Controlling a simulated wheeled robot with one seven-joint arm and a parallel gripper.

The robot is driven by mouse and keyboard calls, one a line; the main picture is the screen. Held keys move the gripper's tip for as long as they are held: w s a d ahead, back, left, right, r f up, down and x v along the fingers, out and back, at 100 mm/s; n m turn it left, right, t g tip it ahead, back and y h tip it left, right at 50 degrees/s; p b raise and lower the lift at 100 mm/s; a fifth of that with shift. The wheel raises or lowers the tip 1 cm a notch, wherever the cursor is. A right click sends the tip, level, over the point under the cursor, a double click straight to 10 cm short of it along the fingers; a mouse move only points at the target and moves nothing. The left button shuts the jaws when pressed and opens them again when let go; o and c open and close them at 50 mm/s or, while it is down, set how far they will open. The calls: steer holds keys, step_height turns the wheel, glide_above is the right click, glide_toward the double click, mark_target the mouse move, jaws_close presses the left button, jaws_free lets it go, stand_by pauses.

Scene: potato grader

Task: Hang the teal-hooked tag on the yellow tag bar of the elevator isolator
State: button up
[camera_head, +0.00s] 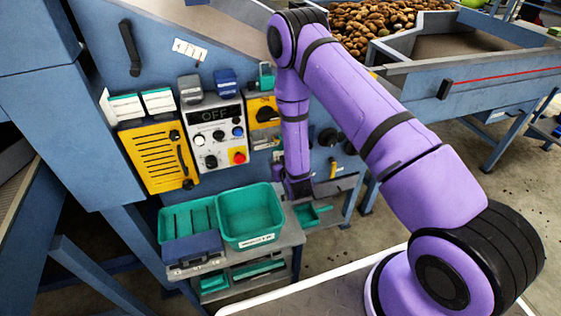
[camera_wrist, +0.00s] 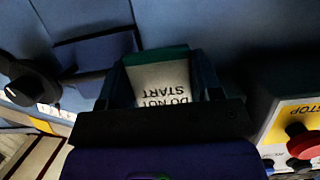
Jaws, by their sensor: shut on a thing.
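My gripper (camera_wrist: 160,85) is shut on a white tag (camera_wrist: 160,78) with a teal top edge, which reads DO NOT START upside down in the wrist view. The tag's hook cannot be made out. In the head view my arm hides the fingertips and the tag. A yellow isolator plate (camera_head: 263,102) with a black knob is on the blue panel, left of my forearm. A small yellow bar (camera_head: 333,169) shows right of my arm, below dark knobs; I cannot tell if it is the tag bar.
A control box (camera_head: 218,118) with a red button stands on the panel, beside a slotted yellow box (camera_head: 152,155). Below is a shelf with a green bin (camera_head: 251,205) and a blue case (camera_head: 192,246). In the wrist view a red button (camera_wrist: 303,141) is at right, a black knob (camera_wrist: 30,85) at left.

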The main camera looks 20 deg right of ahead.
steer(key=o, duration=1)
steer(key=shift+c, duration=0.2)
steer(key=v, duration=1.1)
